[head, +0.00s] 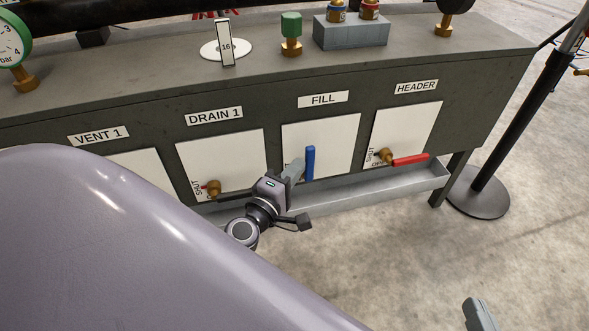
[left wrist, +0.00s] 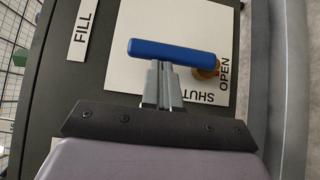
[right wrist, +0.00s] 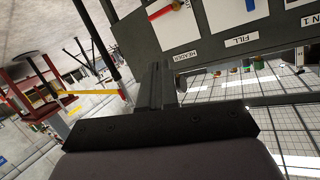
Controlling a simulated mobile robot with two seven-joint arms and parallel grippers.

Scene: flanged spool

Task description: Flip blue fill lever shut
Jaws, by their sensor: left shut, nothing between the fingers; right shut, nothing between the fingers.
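The blue fill lever (head: 310,162) stands upright on the white panel under the FILL label in the head view. In the left wrist view the blue lever (left wrist: 172,50) lies across the picture, with its brass valve (left wrist: 208,68) partly hidden behind its right end. SHUT and OPEN are printed near the valve. My left gripper (head: 297,168) is shut and empty, just left of the lever in the head view. In the left wrist view its fingertips (left wrist: 160,64) reach the lever's edge; contact is unclear. My right gripper (right wrist: 156,66) is shut and empty, away from the panels.
The HEADER panel's red lever (head: 410,160) points right, beside the fill panel. A brass DRAIN 1 valve (head: 212,188) is to the left. A grey tray (head: 350,195) runs below the panels. A black post (head: 520,120) stands at right.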

